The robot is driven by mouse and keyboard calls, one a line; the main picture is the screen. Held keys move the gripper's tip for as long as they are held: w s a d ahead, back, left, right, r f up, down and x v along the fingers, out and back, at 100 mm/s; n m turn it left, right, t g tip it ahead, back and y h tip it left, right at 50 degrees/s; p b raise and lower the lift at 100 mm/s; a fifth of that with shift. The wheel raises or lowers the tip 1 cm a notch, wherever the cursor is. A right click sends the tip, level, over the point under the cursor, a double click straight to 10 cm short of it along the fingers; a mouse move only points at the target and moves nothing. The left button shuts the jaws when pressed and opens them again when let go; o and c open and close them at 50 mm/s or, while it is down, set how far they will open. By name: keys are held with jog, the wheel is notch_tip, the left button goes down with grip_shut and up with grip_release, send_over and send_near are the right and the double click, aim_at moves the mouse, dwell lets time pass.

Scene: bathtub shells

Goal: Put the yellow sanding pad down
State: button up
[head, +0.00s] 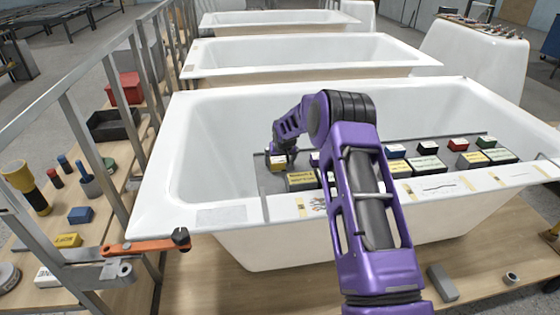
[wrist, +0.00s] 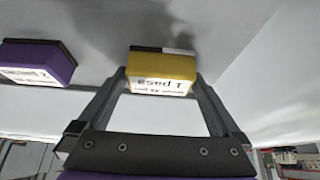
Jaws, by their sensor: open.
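The yellow sanding pad (wrist: 163,67) has a dark back layer and a white printed label on its front. In the wrist view it sits between the tips of my gripper (wrist: 161,78). The fingers are spread, one at each side of the pad; whether they touch it I cannot tell. In the head view my gripper (head: 281,155) is low inside the nearest tub, at the left end of the grey tray (head: 259,168). The yellow pad (head: 277,164) shows just under it there. My arm hides part of the tray.
A purple pad (wrist: 38,60) stands left of the yellow one in the wrist view. A red pad (head: 457,145) and a green pad (head: 486,142) are further right on the tray. The white tub (head: 215,150) has raised rims. A metal rail (head: 70,120) runs along the left.

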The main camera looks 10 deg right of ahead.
jog(key=p+v, duration=0.1)
jog(key=v, duration=1.1)
jog(key=shift+r, duration=0.15)
